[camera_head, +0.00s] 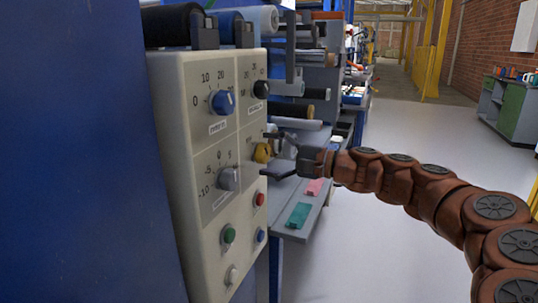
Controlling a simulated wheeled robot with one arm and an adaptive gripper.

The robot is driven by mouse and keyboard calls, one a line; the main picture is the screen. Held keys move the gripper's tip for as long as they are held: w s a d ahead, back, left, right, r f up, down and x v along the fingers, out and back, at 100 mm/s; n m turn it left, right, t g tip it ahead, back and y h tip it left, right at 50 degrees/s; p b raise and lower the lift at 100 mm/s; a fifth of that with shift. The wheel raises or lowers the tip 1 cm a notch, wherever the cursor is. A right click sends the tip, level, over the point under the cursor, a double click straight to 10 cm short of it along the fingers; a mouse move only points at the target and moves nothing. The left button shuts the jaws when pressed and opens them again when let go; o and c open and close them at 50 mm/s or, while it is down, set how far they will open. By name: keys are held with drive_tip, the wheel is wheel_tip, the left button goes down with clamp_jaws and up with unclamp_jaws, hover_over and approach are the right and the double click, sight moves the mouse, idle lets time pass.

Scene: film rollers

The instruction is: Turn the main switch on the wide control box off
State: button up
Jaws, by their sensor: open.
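A beige control box (163,100) stands at the left, its front panel turned to the right and seen at a slant. It carries a blue knob (222,102), a black knob (261,89), a grey knob (228,179) and a yellow knob (262,153). The labels are too small to read, so I cannot tell for certain which one is the main switch. My gripper (268,155) is open, its two dark fingers pointing left, one above and one below the yellow knob. I cannot tell whether they touch it.
Green (229,235), red (259,199) and blue (260,235) buttons and a small pale control (232,275) sit low on the panel. A shelf rack with rollers (300,110) stands behind my gripper. The grey floor (370,250) is open to the right.

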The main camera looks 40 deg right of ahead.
drive_tip(key=v, duration=1.1)
drive_tip(key=shift+s+d, duration=0.2)
drive_tip(key=shift+s, duration=0.15)
drive_tip(key=shift+f, duration=0.1)
